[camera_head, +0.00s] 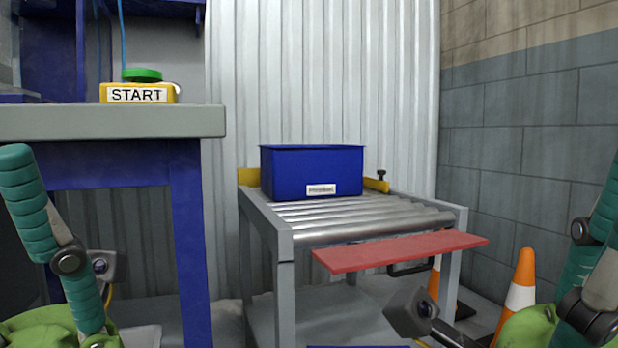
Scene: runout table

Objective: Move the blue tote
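The blue tote (290,176) is an open-topped box with a white label on its front. It stands upright at the far end of the roller table (279,240), on the metal rollers (365,222). Its inside is hidden from this low angle. My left arm shows at the left edge and my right arm at the lower right edge, both well apart from the tote. I cannot make out the fingers of either gripper in this view. Nothing of mine touches the tote.
A red flat bar (400,252) crosses the table's near right end. Yellow stops (376,185) sit by the tote. Orange-white cones (521,285) stand right, near the block wall. A grey-topped bench (110,122) with a yellow START box (138,94) and green button stands left.

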